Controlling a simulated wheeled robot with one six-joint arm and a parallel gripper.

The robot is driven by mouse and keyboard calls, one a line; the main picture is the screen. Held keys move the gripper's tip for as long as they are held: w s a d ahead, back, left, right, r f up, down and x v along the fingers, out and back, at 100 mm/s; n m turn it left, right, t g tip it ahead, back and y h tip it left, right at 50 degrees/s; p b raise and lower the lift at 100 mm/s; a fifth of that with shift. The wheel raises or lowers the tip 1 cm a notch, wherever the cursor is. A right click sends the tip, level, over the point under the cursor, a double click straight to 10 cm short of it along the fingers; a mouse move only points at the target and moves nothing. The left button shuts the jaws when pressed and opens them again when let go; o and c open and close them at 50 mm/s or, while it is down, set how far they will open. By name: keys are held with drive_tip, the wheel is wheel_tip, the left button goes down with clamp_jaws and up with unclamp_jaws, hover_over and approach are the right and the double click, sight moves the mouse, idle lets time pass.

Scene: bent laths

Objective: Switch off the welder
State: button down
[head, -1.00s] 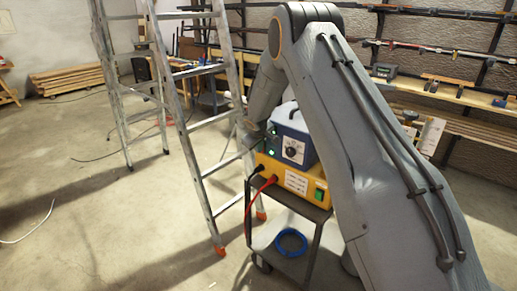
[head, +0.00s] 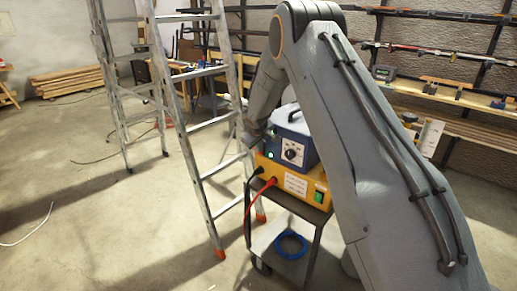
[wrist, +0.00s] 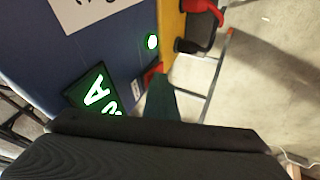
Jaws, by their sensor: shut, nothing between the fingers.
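A blue box (head: 292,143) with a black dial and a lit green lamp sits on a yellow box (head: 305,184) on a cart. The yellow box has a green switch (head: 318,196), a label and red and black plugs. Which one is the welder I cannot tell for sure. In the wrist view the blue panel (wrist: 100,50) shows a lit green display (wrist: 93,92), a green lamp (wrist: 152,42) and a small red part (wrist: 153,73). My gripper (wrist: 161,98) is shut and empty, its tip close to the red part; contact cannot be told. My arm hides part of the boxes' right side.
The cart (head: 285,262) carries a coiled blue cable (head: 291,246) on its lower shelf. An aluminium stepladder (head: 190,130) stands just left of it. Shelves with laths (head: 440,85) line the right wall. The floor at the left is mostly clear.

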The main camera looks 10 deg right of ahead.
drive_tip(key=s+a+r+b, duration=0.4)
drive_tip(key=s+r+b, duration=0.1)
drive_tip(key=s+r, duration=0.2)
drive_tip(key=shift+s+a+r, duration=0.35)
drive_tip(key=shift+s+r, duration=0.05)
drive_tip(key=shift+r, duration=0.5)
